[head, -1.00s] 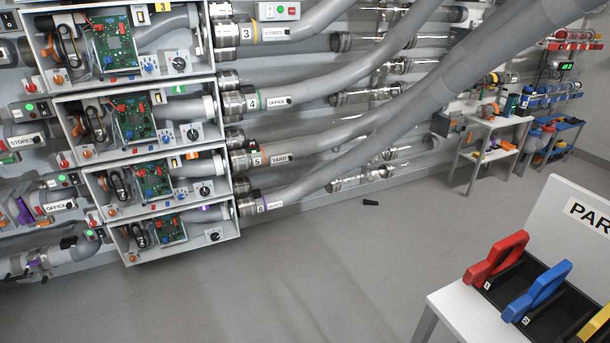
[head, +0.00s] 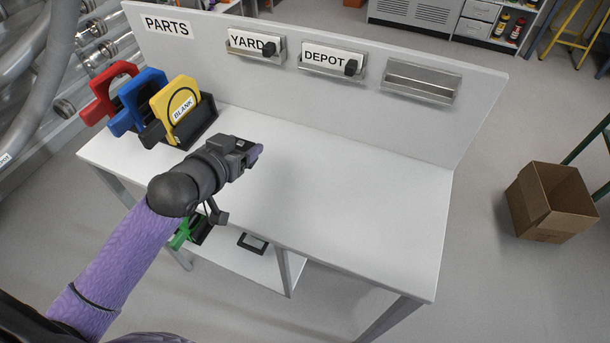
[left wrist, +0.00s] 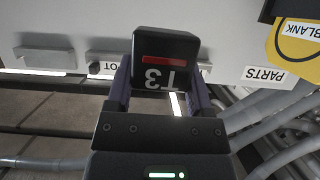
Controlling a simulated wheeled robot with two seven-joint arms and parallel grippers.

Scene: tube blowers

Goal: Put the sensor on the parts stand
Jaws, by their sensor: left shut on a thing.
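The parts stand (head: 350,205) is a white table with an upright back panel labelled PARTS. My left gripper (head: 254,153) is over the left-middle of its top, near the yellow part; its exact height above the top is hard to tell. In the left wrist view, its purple fingers are shut on the sensor (left wrist: 165,48), a small black block with a red stripe and the mark T3. In the head view I cannot make out the sensor clearly against the dark gripper. My right gripper is not in view.
Red (head: 104,92), blue (head: 140,98) and yellow (head: 178,108) handled parts stand in black holders at the stand's left end. YARD (head: 246,42) and DEPOT (head: 325,57) plates and an empty metal holder (head: 420,82) are on the panel. The top's middle and right are clear. A cardboard box (head: 550,205) is on the floor.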

